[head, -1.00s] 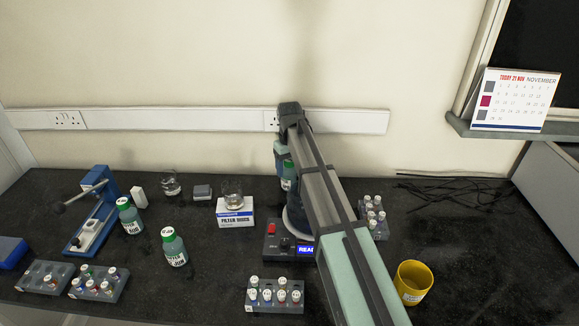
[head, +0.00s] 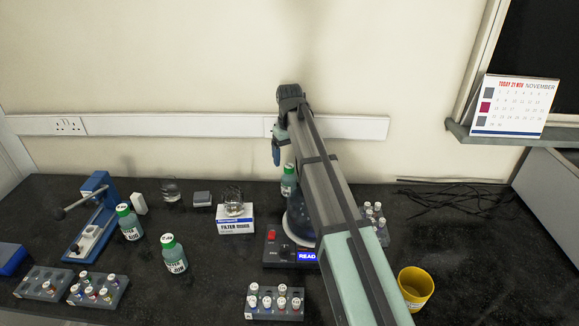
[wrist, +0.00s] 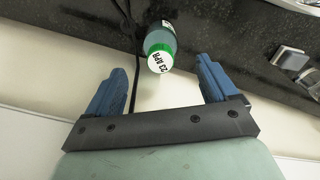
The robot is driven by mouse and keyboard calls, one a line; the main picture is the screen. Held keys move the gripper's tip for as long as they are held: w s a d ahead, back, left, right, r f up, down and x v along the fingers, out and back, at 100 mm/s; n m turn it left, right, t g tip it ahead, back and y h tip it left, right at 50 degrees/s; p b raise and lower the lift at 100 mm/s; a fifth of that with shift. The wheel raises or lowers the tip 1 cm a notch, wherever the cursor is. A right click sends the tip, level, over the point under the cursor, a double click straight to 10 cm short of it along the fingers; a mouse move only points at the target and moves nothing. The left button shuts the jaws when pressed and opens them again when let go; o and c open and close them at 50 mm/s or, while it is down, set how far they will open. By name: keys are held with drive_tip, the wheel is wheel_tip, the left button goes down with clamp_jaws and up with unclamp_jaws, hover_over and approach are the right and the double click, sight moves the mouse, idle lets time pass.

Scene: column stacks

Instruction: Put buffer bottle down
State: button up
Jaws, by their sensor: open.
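A green-capped bottle (head: 288,187) of teal liquid stands on the black bench near the back, partly hidden by my arm. Its cap label reads "23 APR" in the wrist view (wrist: 163,47). My gripper (head: 276,160) is above and slightly left of this bottle, near the wall. In the wrist view its blue fingers (wrist: 160,80) are spread wide with nothing between them, and the bottle is beyond the tips, apart from them.
Two similar bottles (head: 129,224) (head: 173,256) stand at left. A beaker (head: 232,205) sits on the filter box (head: 236,220). A reader with a lit display (head: 307,256) and vial racks (head: 275,303) stand in front. A yellow cup (head: 415,287) is at right; cables (head: 450,195) lie behind it.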

drive_tip(key=shift+r, duration=2.4)
drive_tip(key=shift+o, duration=0.5)
